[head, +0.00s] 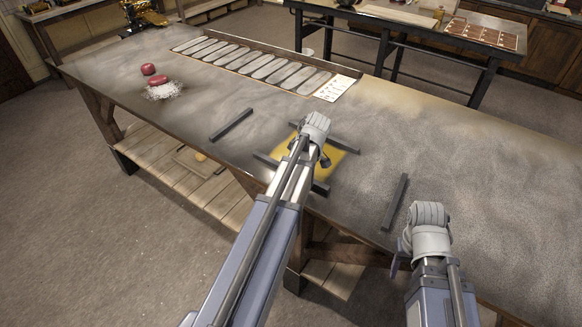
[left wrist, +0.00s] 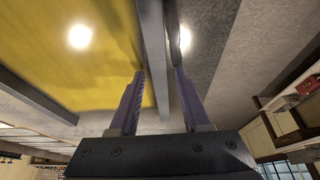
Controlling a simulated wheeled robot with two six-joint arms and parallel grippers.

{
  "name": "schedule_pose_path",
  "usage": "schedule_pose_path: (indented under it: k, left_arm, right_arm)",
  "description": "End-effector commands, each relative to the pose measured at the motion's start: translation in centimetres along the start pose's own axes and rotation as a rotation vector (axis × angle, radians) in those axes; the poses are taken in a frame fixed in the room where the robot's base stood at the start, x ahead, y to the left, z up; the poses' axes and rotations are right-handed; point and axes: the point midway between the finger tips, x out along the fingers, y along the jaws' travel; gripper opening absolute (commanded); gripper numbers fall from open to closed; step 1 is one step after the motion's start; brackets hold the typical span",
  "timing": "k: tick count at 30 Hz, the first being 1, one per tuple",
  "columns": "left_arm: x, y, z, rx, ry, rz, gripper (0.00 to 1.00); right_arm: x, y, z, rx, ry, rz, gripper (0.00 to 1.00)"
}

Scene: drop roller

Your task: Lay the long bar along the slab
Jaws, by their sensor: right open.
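The yellow slab (head: 338,163) lies on the worktable, partly hidden by my left arm. Dark bars lie along its far side (head: 340,144) and near side (head: 268,159); I cannot tell which is the long bar. My left gripper (head: 309,155) is low over the slab, its fingers mostly hidden in the head view. In the left wrist view its two fingers (left wrist: 160,72) are apart, with a dark bar (left wrist: 152,40) between them, by the slab's edge (left wrist: 105,50). Another bar (left wrist: 35,95) is at far left there. My right gripper (head: 402,254) is open and empty at the table's near edge.
Shorter dark bars lie left (head: 231,124) and right (head: 396,202) of the slab. A mould tray (head: 255,65) and white card (head: 334,88) are at the back. Red round things (head: 148,69) sit far left. The table's right part is clear.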

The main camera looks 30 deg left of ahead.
Motion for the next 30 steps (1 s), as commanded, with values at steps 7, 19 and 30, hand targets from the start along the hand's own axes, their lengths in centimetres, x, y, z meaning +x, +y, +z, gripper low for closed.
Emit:
schedule_pose_path:
  k: [7, 19, 30]
  left_arm:
    - [0.0, 0.0, 0.0, 0.0, 0.0, 0.0, 0.55]
    - [-2.1, 0.0, -0.2, 0.001, 0.0, 0.0, 0.55]
    - [-8.0, 0.0, -0.4, 0.001, 0.0, 0.0, 0.55]
  right_arm:
    - [0.0, 0.0, 0.0, 0.0, 0.0, 0.0, 0.55]
    - [-2.0, 0.2, 0.1, 0.0, 0.0, 0.0, 0.55]
    - [-7.5, 0.7, 0.4, -0.002, 0.0, 0.0, 0.55]
